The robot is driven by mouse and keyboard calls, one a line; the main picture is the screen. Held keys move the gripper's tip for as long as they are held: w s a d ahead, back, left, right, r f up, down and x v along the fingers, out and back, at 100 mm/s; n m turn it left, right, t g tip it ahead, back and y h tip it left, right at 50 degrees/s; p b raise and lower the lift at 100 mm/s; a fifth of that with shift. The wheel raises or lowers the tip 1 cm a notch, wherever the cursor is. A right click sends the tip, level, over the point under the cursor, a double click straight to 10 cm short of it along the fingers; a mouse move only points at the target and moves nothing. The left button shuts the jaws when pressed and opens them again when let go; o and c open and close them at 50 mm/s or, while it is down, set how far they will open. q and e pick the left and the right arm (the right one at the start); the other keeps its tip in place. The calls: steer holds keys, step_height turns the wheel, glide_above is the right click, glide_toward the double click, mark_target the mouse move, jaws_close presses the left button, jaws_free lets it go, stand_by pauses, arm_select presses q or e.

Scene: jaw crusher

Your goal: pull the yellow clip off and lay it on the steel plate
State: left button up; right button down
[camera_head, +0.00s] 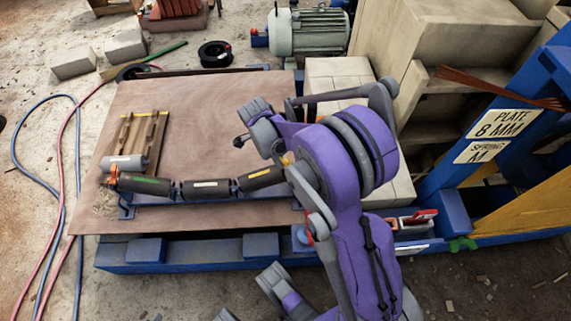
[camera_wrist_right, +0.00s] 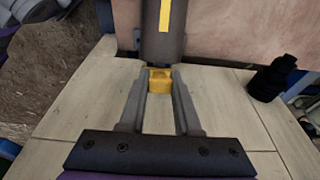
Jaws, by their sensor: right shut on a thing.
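The yellow clip (camera_wrist_right: 160,81) is a small block at the near end of a dark roller (camera_wrist_right: 163,40) in the right wrist view. My right gripper (camera_wrist_right: 160,88) is shut on the clip, one finger on each side. The clip seems to touch the roller end. In the head view a bit of yellow (camera_head: 287,159) shows beside the right end of the roller row (camera_head: 205,187), and my right gripper (camera_head: 287,167) is mostly hidden by my purple arm. A broad brown sheet (camera_head: 210,110) lies behind the rollers. I cannot tell whether it is the steel plate.
A wooden pallet piece (camera_head: 150,128) and a grey cylinder (camera_head: 125,163) lie on the sheet's left. Pale blocks (camera_head: 340,72) stand behind my arm. A black bottle-like object (camera_wrist_right: 272,78) shows in the wrist view.

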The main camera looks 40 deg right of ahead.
steer(key=shift+r, duration=0.1)
steer(key=r+p, duration=0.1)
steer(key=w+a+r+p, duration=0.1)
steer(key=r, duration=0.1)
steer(key=a+r+p, duration=0.1)
steer(key=r, duration=0.1)
steer(key=shift+w+a, duration=0.1)
steer(key=shift+w, duration=0.3)
stand_by(0.7)
